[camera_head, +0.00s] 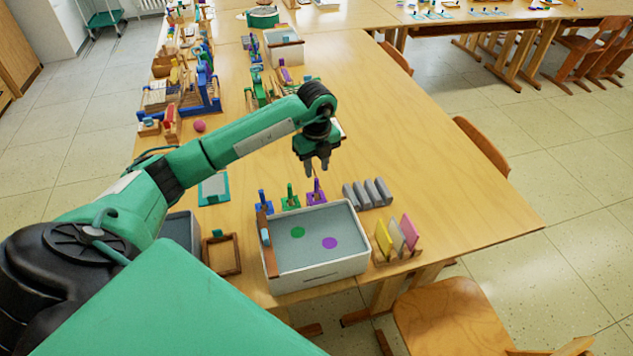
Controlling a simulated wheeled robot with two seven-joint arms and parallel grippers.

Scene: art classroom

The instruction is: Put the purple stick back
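A purple stand with an upright purple piece (317,192) is at the back edge of the grey-lined tray (349,277), right of a green one (290,197) and a blue one (264,202). My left gripper (317,170) points down just above the purple piece. A thin upright line shows between or just below its fingers; I cannot tell whether it is gripped, or whether the fingers are closed. The tray floor has a green dot (297,232) and a purple dot (329,243). My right gripper is not in view.
Several grey blocks (367,194) lie right of the purple stand. A wooden rack with coloured cards (397,239) is right of the tray. A wooden frame (221,253) stands to its left. The table is clear to the right; crowded materials fill the far left.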

